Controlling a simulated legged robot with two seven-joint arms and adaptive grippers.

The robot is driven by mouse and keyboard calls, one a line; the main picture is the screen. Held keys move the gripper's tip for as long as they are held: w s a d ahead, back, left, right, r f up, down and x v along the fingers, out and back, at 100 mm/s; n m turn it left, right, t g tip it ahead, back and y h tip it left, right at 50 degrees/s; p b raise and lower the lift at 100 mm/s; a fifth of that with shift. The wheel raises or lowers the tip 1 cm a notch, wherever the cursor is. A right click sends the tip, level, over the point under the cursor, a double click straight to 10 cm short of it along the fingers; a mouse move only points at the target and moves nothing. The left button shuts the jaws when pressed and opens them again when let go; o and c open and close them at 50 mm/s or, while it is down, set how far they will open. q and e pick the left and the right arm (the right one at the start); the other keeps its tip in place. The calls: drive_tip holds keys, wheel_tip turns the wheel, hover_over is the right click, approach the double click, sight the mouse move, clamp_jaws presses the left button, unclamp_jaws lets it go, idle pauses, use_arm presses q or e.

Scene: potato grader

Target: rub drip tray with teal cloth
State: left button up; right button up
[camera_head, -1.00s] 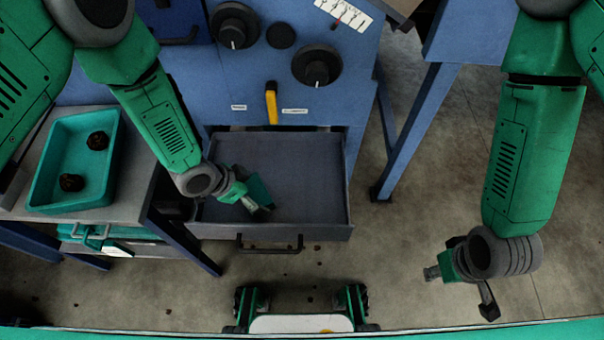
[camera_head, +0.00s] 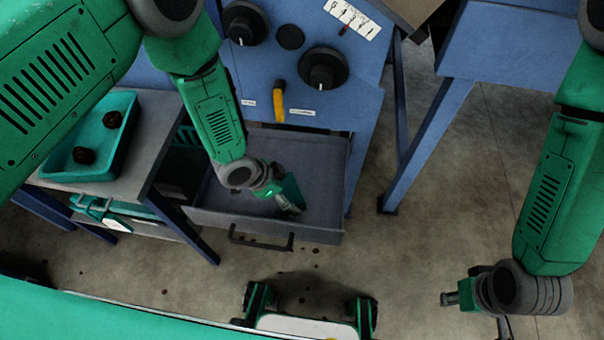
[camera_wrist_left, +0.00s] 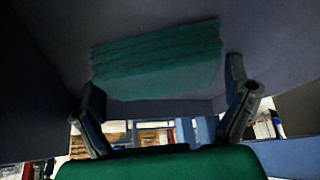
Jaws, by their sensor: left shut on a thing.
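The drip tray (camera_head: 326,178) is a grey pulled-out drawer with a dark front handle, under the blue machine panel. My left gripper (camera_head: 290,205) is inside it, low over the tray floor. It is shut on the teal cloth (camera_wrist_left: 158,55), which shows as a folded, layered pad in the left wrist view. In the head view the cloth is hard to tell from the green gripper. I cannot tell whether the cloth touches the tray floor. My right gripper (camera_head: 478,312) hangs over bare floor at the lower right, fingers apart and empty.
A teal bin (camera_head: 135,150) with two dark lumps stands on the grey side table at left. The blue panel carries black knobs and a yellow handle (camera_head: 279,102). A blue leg (camera_head: 425,150) stands right of the drawer. Small dark bits lie on the floor.

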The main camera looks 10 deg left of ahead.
use_arm(q)
drive_tip(key=shift+d, duration=0.55)
drive_tip(key=shift+d+r+p, duration=0.2)
drive_tip(key=shift+r+p, duration=0.2)
drive_tip(key=shift+r, duration=0.2)
drive_tip(key=shift+d+r+p, duration=0.2)
drive_tip(key=shift+r+p, duration=0.2)
drive_tip(key=shift+r, duration=0.15)
drive_tip(key=shift+r+p, duration=0.65)
drive_tip(key=shift+r, duration=0.1)
drive_tip(key=shift+a+r+p, duration=0.2)
drive_tip(key=shift+r+p, duration=0.25)
drive_tip(key=shift+r, duration=0.1)
drive_tip(key=shift+a+r+p, duration=0.15)
drive_tip(key=shift+r+p, duration=0.3)
drive_tip(key=shift+r, duration=0.1)
drive_tip(key=shift+r+p, duration=0.55)
drive_tip(key=shift+r, duration=0.15)
drive_tip(key=shift+d+r, duration=0.25)
use_arm(e)
wheel_tip(320, 180, up, 6)
drive_tip(key=s, duration=0.1)
drive_tip(key=shift+r, duration=0.1)
